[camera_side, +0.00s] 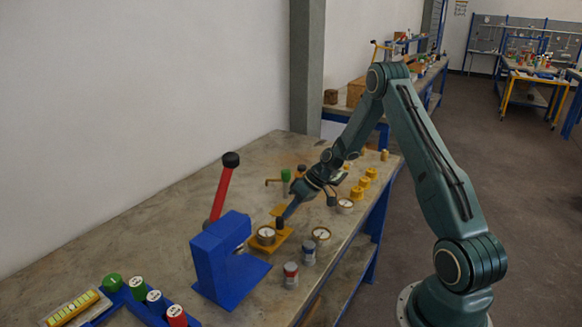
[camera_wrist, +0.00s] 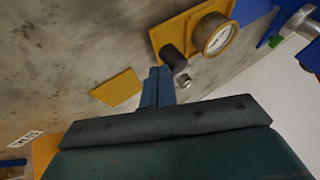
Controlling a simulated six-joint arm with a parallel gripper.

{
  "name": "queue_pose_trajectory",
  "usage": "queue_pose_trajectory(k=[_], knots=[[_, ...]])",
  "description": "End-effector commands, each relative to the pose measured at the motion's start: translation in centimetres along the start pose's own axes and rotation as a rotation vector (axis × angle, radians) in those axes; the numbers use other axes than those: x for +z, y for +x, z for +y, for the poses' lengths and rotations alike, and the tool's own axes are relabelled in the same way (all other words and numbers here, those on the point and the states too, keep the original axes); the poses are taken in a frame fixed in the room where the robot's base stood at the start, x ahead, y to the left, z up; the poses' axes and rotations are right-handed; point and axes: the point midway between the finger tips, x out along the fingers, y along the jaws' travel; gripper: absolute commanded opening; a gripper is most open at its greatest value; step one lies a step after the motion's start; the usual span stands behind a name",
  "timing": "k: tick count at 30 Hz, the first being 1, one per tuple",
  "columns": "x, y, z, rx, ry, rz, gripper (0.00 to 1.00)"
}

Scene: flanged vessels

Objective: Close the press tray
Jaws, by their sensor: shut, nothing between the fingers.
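The blue press (camera_side: 225,262) stands on the bench with a red lever (camera_side: 222,190) raised and tilted, topped by a black knob. Its yellow press tray (camera_side: 259,248) sticks out of the press toward my gripper. A round white-faced part in a brass-coloured ring (camera_side: 266,236) sits on the tray. The tray has a black upright handle (camera_wrist: 173,57) at its outer end. My gripper (camera_side: 286,216) is shut and empty, its blue fingers pointing down close beside the handle. In the wrist view the fingertips (camera_wrist: 159,72) lie just left of the handle; contact cannot be told.
A yellow plate (camera_wrist: 117,88) lies flat on the bench near the fingers. Two small cans (camera_side: 290,274) and a round dial (camera_side: 321,233) are near the front edge. Several yellow flanged parts (camera_side: 364,182) stand behind. A blue rack (camera_side: 125,300) with coloured caps is at front left.

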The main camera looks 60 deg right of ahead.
Motion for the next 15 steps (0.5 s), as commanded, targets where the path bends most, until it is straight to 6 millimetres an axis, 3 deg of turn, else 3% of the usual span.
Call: queue_pose_trajectory(k=[9, 15], knots=[[0.0, 0.1, -0.2, -0.001, 0.0, 0.0, 0.0], [0.3, 1.0, -2.2, -0.004, -0.001, -0.002, 0.0]])
